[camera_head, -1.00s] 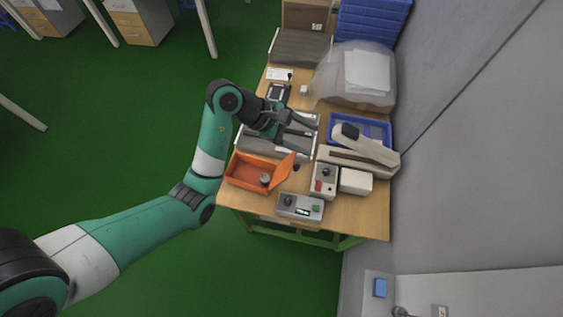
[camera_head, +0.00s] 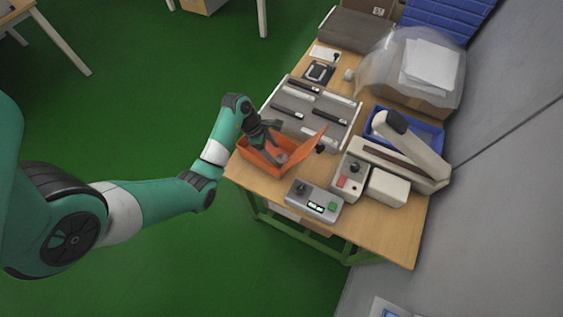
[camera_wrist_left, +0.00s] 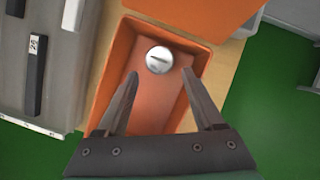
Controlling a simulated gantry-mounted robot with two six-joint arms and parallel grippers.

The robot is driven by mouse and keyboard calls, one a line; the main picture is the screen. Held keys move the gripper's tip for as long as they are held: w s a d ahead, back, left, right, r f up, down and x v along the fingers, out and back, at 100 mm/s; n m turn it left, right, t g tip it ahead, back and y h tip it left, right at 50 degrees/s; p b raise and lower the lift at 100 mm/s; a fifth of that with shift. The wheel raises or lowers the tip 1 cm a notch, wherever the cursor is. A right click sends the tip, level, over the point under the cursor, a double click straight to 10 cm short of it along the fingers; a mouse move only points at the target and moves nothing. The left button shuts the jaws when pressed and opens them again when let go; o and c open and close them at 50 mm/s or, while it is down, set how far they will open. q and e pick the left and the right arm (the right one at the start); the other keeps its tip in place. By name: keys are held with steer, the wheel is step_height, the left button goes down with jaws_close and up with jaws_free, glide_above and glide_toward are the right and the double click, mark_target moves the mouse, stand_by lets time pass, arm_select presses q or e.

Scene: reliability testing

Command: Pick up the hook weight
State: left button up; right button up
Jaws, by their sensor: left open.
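The hook weight (camera_wrist_left: 159,60) is a round silver piece with a dark slot on top. It stands inside the orange box (camera_wrist_left: 116,60), near one end in the left wrist view. In the head view the weight (camera_head: 282,158) shows small beside my gripper in the orange box (camera_head: 246,157). My left gripper (camera_wrist_left: 160,75) is open and empty, its two fingers reaching over the box, with the weight just beyond and between the fingertips. In the head view the left gripper (camera_head: 275,148) is at the box. My right gripper is not in view.
A grey case with dark bars (camera_head: 318,108) lies behind the box. A grey control box with a green button (camera_head: 314,201) and a box with a red switch (camera_head: 350,178) stand in front and to the right. The orange lid (camera_head: 306,152) stands open and tilted.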

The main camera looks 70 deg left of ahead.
mark_target(279, 157)
arm_select(q)
steer(key=b+x, duration=0.2)
steer(key=x, duration=0.3)
steer(key=shift+w+d+f+b, duration=0.1)
steer(key=shift+w+f+b, duration=0.05)
steer(key=shift+b, duration=0.15)
jaws_close()
